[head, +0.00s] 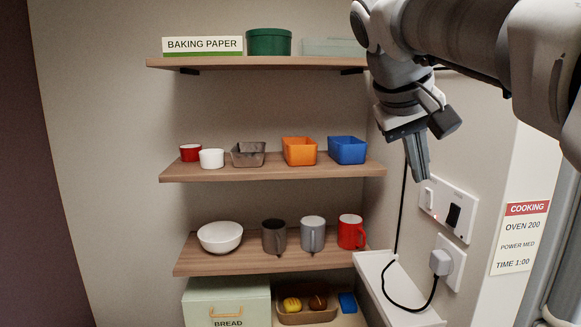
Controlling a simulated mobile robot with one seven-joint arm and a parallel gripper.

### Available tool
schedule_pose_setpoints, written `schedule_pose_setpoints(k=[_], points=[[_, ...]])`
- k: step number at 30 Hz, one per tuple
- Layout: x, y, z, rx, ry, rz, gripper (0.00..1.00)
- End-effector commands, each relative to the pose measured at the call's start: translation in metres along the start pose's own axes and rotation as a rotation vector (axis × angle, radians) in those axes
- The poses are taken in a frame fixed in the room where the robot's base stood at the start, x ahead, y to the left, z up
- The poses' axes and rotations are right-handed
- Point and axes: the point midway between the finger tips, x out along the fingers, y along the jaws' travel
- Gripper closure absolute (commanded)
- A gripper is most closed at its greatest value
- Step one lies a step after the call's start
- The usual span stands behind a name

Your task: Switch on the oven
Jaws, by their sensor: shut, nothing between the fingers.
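My gripper (419,172) is shut and empty. It points down in front of the right wall, just above and left of a white switch plate (436,204). A gap seems to lie between them, though the depth is hard to judge. The plate carries a white switch on its left, a black rocker switch (454,215) on its right and a small red light near its lower left. A printed cooking sign (520,237) on the wall to the right reads oven 200, power med, time 1:00. I cannot make out the oven itself.
A plug (441,262) sits in a socket below the switch plate, with a black cable hanging nearby. A narrow white ledge (400,300) runs below. Shelves on the left hold a white bowl (220,237), mugs and coloured containers. My arm fills the upper right.

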Motion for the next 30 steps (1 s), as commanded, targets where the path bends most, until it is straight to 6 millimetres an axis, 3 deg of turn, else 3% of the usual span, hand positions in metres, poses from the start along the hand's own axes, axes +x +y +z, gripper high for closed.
schedule_pose_setpoints(k=[30], points=[[0.012, -0.009, 0.005, 0.001, -0.001, 0.000, 1.00]])
